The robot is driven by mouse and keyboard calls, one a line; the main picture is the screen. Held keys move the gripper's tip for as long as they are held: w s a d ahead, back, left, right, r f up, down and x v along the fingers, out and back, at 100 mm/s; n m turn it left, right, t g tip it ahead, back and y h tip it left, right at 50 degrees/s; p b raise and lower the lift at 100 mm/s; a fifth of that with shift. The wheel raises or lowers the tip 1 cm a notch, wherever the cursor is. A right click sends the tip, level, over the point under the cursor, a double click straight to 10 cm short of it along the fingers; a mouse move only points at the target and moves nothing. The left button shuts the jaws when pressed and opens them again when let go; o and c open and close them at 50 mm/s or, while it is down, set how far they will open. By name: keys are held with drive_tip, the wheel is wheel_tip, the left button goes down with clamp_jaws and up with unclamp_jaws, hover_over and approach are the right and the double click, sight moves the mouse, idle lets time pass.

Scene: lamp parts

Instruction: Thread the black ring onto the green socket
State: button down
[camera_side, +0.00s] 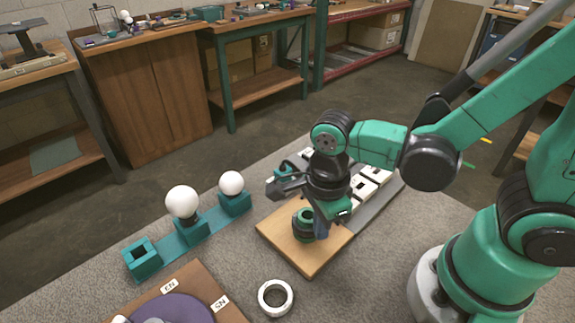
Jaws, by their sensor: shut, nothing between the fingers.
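The green socket (304,216) stands upright on the wooden board, with its dark opening facing up. A black band, which looks like the black ring (298,232), shows around the socket's lower part; I cannot tell how fully it is seated. My gripper (322,230) points down just right of the socket, close beside it. Its fingers are shut and hold nothing. The gripper hides part of the socket's right side, and I cannot tell whether they touch.
The wooden board (290,247) lies on the grey table. A white ring (276,297) lies in front of it. To the left stands a teal holder (142,260) with two white bulbs (182,202). A purple disc (175,309) is at front left. White blocks (366,187) lie behind my gripper.

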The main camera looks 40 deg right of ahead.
drive_tip(key=shift+w, duration=0.15)
drive_tip(key=m, duration=0.2)
drive_tip(key=a+m, duration=0.1)
drive_tip(key=m, duration=0.4)
drive_tip(key=shift+w+a, duration=0.3)
drive_tip(key=shift+w, duration=0.05)
drive_tip(key=c, duration=1.2)
unclamp_jaws()
drive_tip(key=n, duration=0.2)
drive_tip(key=d+n, duration=0.1)
drive_tip(key=n, duration=0.3)
drive_tip(key=shift+s+d+n, duration=0.35)
drive_tip(key=shift+s+n, duration=0.05)
drive_tip(key=shift+c, duration=0.5)
drive_tip(key=o, duration=0.3)
drive_tip(key=shift+r, duration=0.1)
